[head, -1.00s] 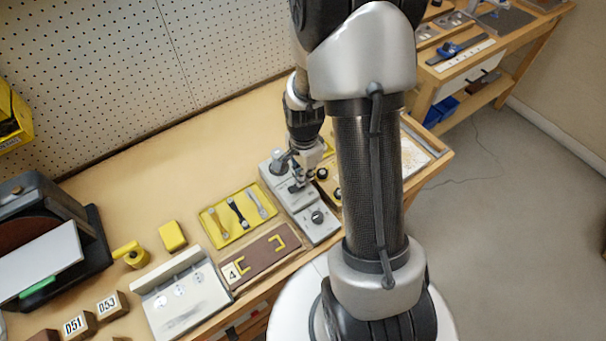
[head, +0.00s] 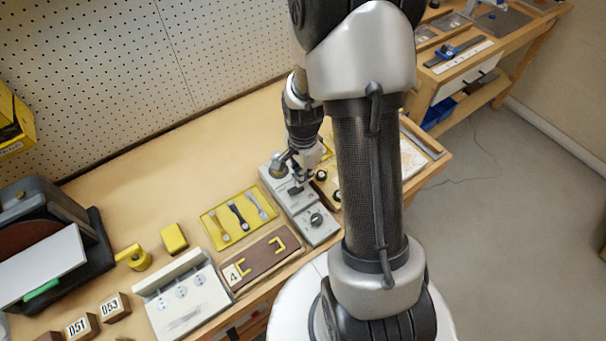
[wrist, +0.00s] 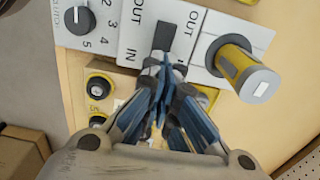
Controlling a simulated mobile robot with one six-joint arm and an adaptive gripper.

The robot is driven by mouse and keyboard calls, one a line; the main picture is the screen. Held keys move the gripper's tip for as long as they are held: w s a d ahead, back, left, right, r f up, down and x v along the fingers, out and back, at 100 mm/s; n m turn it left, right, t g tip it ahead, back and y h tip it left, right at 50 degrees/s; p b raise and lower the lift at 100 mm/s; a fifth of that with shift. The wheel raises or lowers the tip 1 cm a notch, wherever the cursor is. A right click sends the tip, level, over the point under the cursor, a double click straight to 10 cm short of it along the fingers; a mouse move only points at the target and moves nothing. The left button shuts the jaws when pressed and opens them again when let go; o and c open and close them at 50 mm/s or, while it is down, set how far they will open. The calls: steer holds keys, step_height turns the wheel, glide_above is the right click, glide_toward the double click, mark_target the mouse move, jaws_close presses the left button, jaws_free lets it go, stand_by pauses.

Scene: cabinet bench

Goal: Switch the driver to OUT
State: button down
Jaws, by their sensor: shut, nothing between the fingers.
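The driver is a light grey unit (head: 315,237) near the bench's front edge, with a white label plate in the wrist view (wrist: 135,40). A black switch (wrist: 163,37) stands out from the plate, between markings reading IN and OUT. I cannot tell surely which side it is set to. My gripper (wrist: 158,78) is shut and empty, its blue-grey fingertips close to the switch's near end; contact is unclear. In the head view my gripper (head: 299,182) is low over the unit. A yellow-and-grey cylinder (wrist: 243,70) rises beside the switch.
A numbered dial (wrist: 79,20) is left of the switch; its knob shows in the head view (head: 316,219). A yellow tray (head: 215,237) with tools and a brown board (head: 255,262) lie left. Black round knobs (wrist: 98,87) sit near the fingers. Bench behind the tray is clear.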

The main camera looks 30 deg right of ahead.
step_height(320, 180, up, 14)
steer(key=d+p, duration=0.2)
steer(key=p, duration=0.4)
steer(key=shift+d+f, duration=0.2)
steer(key=shift+d, duration=0.1)
step_height(320, 180, up, 6)
steer(key=r+n+t, duration=0.1)
steer(key=n, duration=0.3)
glide_above(301, 188)
steer(key=s+a+r+n+t, duration=0.3)
steer(key=s+a+r+n, duration=0.8)
steer(key=s+a+n, duration=0.1)
steer(key=shift+s+n+t+b, duration=0.3)
steer(key=shift+s+n+b, duration=0.15)
steer(key=shift+s+n, duration=0.45)
steer(key=shift+d+r, duration=0.1)
